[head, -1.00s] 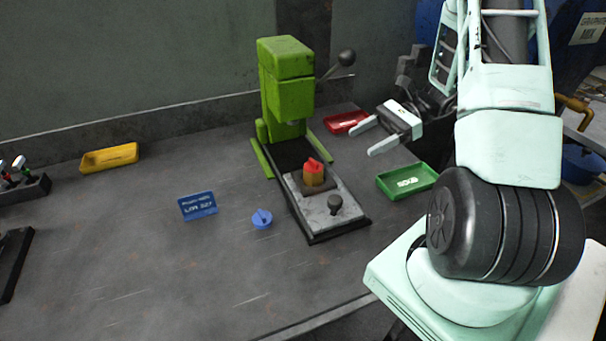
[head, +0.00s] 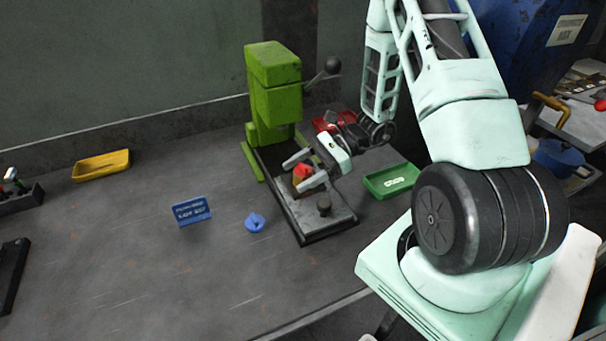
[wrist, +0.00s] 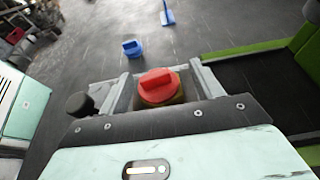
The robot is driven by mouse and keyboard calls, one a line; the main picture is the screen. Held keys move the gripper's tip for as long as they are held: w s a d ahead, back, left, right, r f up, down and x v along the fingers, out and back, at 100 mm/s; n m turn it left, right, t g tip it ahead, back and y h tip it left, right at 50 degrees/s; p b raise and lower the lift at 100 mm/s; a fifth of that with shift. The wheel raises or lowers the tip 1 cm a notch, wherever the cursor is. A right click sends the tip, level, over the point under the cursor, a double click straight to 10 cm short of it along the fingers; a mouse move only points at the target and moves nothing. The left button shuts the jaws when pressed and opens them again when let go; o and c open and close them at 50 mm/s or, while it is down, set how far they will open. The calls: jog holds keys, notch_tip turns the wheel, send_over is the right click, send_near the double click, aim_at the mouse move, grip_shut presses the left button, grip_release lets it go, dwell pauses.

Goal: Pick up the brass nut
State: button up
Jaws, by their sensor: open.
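A brass-coloured piece (head: 299,181) with a red, ridged cap (head: 301,171) on top stands on the bed of the green press (head: 275,100). I take the brass piece to be the brass nut, but its shape is mostly hidden. In the wrist view, the red cap (wrist: 158,84) covers nearly all of it, with only a thin brass-orange rim (wrist: 181,97) showing. My gripper (head: 296,173) is open, with one finger on each side of the capped piece. In the wrist view, my gripper (wrist: 160,82) shows gaps beside the cap.
A dark knob (head: 323,205) stands at the press bed's front. A green tray (head: 391,180) is to the right, a red tray (head: 325,122) behind. The left bench is mostly clear.

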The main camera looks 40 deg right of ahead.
jog(key=shift+w+a+f, duration=0.2)
jog(key=shift+a+f, duration=0.05)
jog(key=shift+a, duration=0.35)
jog(key=c, duration=1.4)
jog(key=shift+r, duration=0.1)
jog(key=shift+r+b, duration=0.3)
jog(key=shift+r, duration=1.2)
jog(key=shift+d+r, duration=0.15)
jog(key=shift+d, duration=0.05)
jog(key=s+d+b, duration=0.1)
jog(key=d, duration=0.4)
jog(key=s+d+b, duration=0.1)
jog(key=s+d, duration=0.1)
jog(key=d, duration=0.3)
jog(key=s+d+b, duration=0.1)
jog(key=d, duration=0.4)
jog(key=shift+s+d, duration=0.2)
jog(key=shift+s, duration=0.05)
jog(key=shift+s+d, duration=0.25)
jog(key=shift+d, duration=0.55)
